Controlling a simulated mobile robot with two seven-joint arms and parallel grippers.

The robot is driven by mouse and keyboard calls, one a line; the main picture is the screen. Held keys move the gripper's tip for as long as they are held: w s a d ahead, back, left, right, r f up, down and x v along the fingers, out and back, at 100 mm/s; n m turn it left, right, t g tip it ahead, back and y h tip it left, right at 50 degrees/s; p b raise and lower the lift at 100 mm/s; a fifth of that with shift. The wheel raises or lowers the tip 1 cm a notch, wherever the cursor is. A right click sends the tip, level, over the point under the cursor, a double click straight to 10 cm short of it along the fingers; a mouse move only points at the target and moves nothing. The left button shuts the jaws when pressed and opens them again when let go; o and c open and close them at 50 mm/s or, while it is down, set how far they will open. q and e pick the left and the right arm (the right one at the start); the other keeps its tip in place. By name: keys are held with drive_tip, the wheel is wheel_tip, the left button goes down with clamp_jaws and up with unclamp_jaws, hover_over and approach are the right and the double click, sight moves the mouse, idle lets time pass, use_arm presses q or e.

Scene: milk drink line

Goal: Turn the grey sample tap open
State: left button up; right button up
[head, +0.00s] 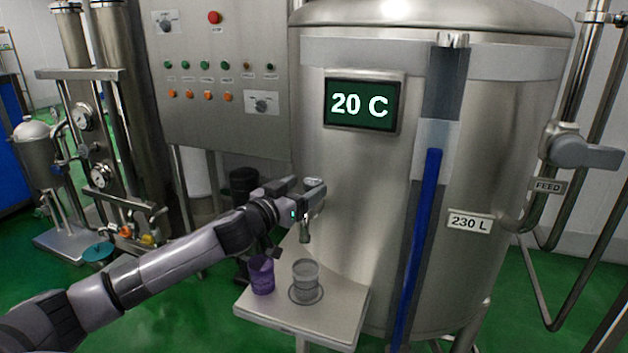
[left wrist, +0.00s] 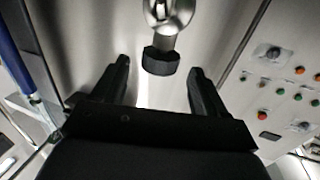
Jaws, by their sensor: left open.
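The sample tap (head: 305,233) is on the tank front above a small shelf. In the head view only its metal spout shows below my left gripper (head: 312,192), which hides the rest. In the left wrist view the tap's shiny round metal body (left wrist: 167,14) ends in a dark grey faceted piece (left wrist: 160,62). My left gripper (left wrist: 160,82) is open, with one dark finger on each side of the line to that piece. The piece appears just beyond the fingertips, not clasped. My right gripper is not in view.
A clear cup (head: 306,279) stands under the spout on the shelf (head: 330,322), with a purple cup (head: 262,274) to its left. The steel tank (head: 385,200) fills the right. A control panel (head: 226,70) stands behind at the left.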

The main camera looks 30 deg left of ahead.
sight(307, 186)
use_arm(q)
drive_tip(key=shift+w+d+p, duration=0.1)
drive_tip(key=shift+w+p, duration=0.3)
drive_tip(key=shift+w, duration=1.65)
drive_tip(key=c, duration=1)
